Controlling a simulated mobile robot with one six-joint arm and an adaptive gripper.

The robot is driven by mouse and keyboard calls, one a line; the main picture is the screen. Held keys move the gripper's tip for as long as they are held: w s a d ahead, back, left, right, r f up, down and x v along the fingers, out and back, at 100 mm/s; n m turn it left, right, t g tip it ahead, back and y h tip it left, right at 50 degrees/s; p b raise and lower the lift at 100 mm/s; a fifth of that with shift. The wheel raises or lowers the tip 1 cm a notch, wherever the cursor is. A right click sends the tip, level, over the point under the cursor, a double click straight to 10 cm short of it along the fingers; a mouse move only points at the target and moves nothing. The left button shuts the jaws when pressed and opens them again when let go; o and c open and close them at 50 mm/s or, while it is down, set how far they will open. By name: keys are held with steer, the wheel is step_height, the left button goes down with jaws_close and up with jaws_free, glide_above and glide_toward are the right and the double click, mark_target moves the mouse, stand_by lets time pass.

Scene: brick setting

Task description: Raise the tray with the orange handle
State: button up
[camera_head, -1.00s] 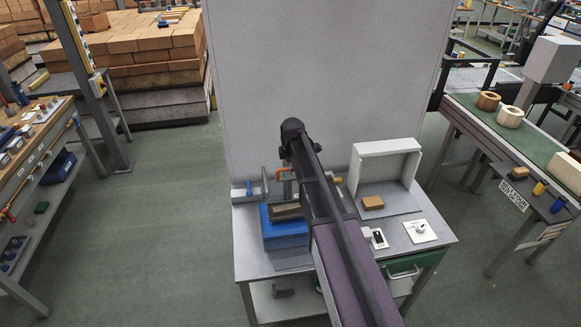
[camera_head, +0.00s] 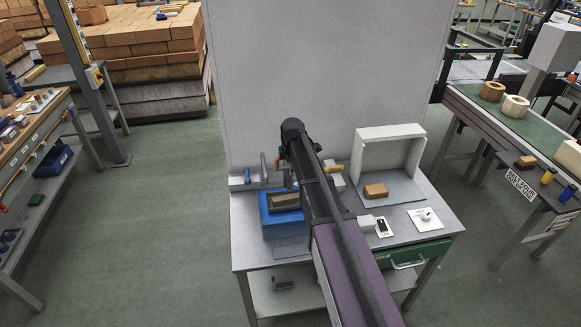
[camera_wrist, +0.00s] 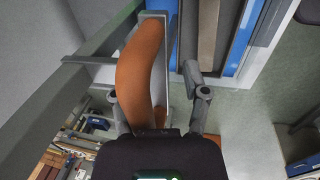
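An orange handle (camera_wrist: 140,70) curves along a grey metal bar in the wrist view. My gripper (camera_wrist: 158,97) is open, with a finger on each side of the handle; there is a clear gap on the right, and I cannot tell whether the left finger touches it. A blue tray (camera_wrist: 243,38) holding brown and grey pieces lies to the right. The blue tray (camera_head: 288,229) also shows on the workbench in the head view, left of my arm. How the handle joins the tray is unclear.
A white open box frame (camera_head: 390,131) stands on the workbench (camera_head: 420,247), with an orange-brown block (camera_head: 375,190) by it. Two switch plates are near the front edge, above a green drawer (camera_head: 400,257). A tall grey panel (camera_head: 330,70) stands behind.

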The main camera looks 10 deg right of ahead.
steer(key=shift+f+b, duration=1.25)
steer(key=shift+f, duration=0.4)
steer(key=shift+s+r, duration=0.1)
steer(key=shift+r, duration=0.1)
steer(key=s+r+p, duration=0.3)
steer(key=r+p, duration=1.2)
steer(key=shift+r+p, duration=0.15)
steer(key=shift+p, duration=0.15)
stand_by(0.8)
stand_by(0.5)
steer(key=r+p, duration=0.3)
steer(key=shift+w+a, duration=0.2)
steer(key=shift+a, duration=0.1)
steer(key=shift+f, duration=0.25)
